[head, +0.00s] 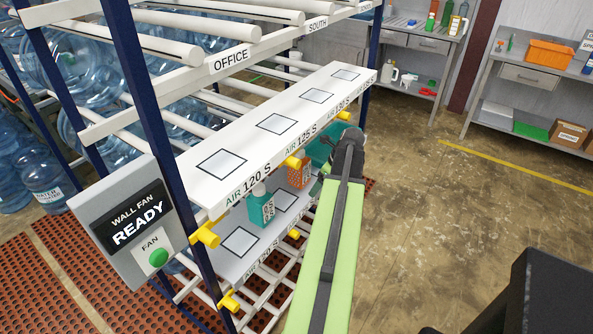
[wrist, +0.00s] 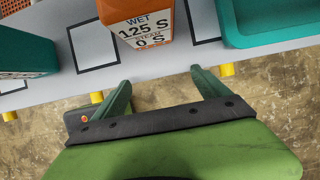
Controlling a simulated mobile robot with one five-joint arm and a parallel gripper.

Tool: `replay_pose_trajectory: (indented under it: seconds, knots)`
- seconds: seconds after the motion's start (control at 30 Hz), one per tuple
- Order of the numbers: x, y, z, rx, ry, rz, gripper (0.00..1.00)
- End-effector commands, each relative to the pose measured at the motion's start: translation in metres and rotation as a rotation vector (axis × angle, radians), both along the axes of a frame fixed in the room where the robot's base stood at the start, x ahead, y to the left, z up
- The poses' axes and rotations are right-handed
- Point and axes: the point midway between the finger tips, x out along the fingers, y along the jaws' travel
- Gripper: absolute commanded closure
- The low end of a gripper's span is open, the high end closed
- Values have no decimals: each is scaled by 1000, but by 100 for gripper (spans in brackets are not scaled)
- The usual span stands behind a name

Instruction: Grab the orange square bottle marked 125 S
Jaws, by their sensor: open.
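The orange square bottle (wrist: 136,22) stands on a white shelf at the top of the wrist view. Its label reads "WET 125 S" and "STEAM 0 S", and its top is cut off. My gripper (wrist: 161,80) is open and empty, with its fingers pointing at the shelf, short of the bottle. The bottle lies ahead of the fingers, in line with the left one and the gap. In the head view the orange bottle (head: 299,174) stands on the lower shelf under the upper board, left of my arm's end, partly hidden by the board.
A teal bottle (wrist: 20,45) stands left of the orange one. A teal container (wrist: 270,20) is on the right. Yellow pegs (wrist: 227,69) stick out along the shelf edge. The upper board (head: 275,122) overhangs the lower shelf. Open floor (head: 430,210) lies to the right.

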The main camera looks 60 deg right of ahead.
Motion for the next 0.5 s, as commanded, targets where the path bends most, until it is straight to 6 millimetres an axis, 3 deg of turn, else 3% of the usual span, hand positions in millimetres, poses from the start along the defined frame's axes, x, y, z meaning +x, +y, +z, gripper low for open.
replay_pose_trajectory:
  seconds: [0.1, 0.37, 0.5]
  knots:
    - [14, 0, 0, 0, 0, 1, 15]
    - [24, 0, 0, 0, 0, 2, 15]
    - [48, -1, 0, 0, 0, 4, 15]
